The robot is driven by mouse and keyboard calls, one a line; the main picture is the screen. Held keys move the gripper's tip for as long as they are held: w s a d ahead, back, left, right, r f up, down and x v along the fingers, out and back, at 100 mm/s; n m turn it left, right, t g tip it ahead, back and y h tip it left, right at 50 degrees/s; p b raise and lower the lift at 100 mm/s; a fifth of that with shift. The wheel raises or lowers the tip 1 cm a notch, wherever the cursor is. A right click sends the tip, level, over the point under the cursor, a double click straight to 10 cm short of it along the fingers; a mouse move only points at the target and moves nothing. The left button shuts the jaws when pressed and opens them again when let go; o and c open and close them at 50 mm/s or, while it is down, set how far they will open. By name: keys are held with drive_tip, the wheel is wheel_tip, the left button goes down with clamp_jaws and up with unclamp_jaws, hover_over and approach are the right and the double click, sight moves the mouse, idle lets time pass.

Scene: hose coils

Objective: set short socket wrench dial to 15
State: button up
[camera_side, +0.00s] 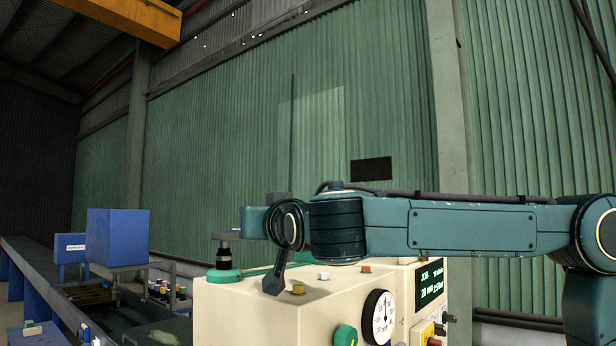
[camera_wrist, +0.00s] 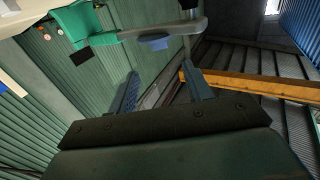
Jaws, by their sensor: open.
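A round white dial (camera_side: 382,317) with a black rim sits on the front of the cream cabinet (camera_side: 250,312). Its face has dark marks and a small red mark, but the numbers and setting are too small to read. I cannot make out a short socket wrench by name. My gripper (camera_wrist: 160,84) is open in the wrist view, with two blue-grey fingers apart and nothing between them. It points at the wall and roof, and the dial is not in that view.
A green knob (camera_side: 345,335) sits left of the dial, and a lit screen (camera_side: 430,284) to its right. A black post (camera_side: 223,258) on a green base stands at the cabinet's left. A blue box (camera_side: 118,237) is farther left. Air above the cabinet's left is mostly free.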

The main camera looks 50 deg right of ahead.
drive_tip(key=x, duration=1)
drive_tip(key=shift+w, duration=0.1)
drive_tip(key=c, duration=1)
drive_tip(key=shift+w+a+m+h, duration=0.1)
drive_tip(key=shift+m+h, duration=0.2)
drive_tip(key=shift+h, duration=0.1)
drive_tip(key=shift+a+m+g+h, duration=0.1)
drive_tip(key=shift+m+g+h, duration=0.75)
drive_tip(key=shift+h, duration=0.25)
drive_tip(key=shift+m+g+h, duration=0.25)
drive_tip(key=shift+g+h, duration=0.05)
drive_tip(key=shift+g, duration=0.05)
drive_tip(key=o, duration=1)
